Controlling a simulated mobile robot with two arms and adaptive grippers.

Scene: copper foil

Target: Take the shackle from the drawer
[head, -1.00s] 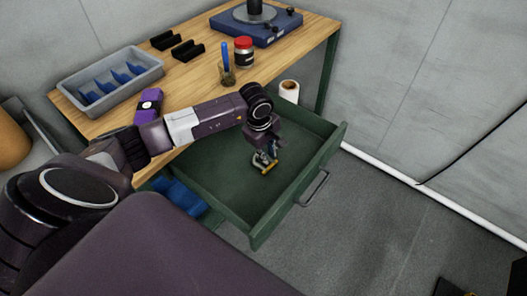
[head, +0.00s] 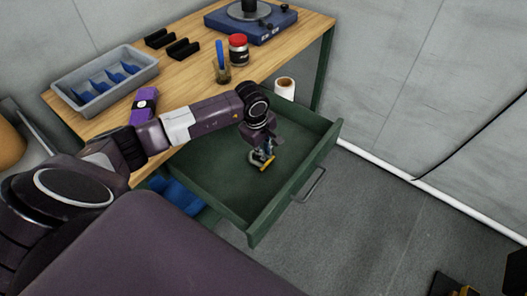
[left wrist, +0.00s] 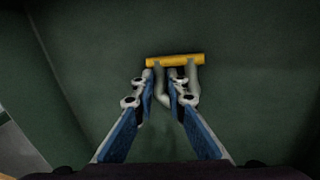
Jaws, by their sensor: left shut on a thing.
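The shackle (head: 267,164) is a grey metal bow with a yellow pin. It is at my left gripper (head: 262,154), inside the open green drawer (head: 222,186). In the left wrist view the shackle's yellow pin (left wrist: 175,60) lies across, just beyond the fingertips, and its grey bow runs back between them. My left gripper (left wrist: 163,82) is shut on one leg of the bow, and the other leg shows to the right. I cannot tell whether the shackle touches the drawer floor. My right gripper is not in view.
The wooden workbench (head: 190,75) stands behind the drawer. On it are a grey bin (head: 105,80), a red-lidded jar (head: 238,50), a cup with a blue tool (head: 221,72) and a purple item (head: 144,105). The drawer's front wall and handle (head: 309,186) face the open floor.

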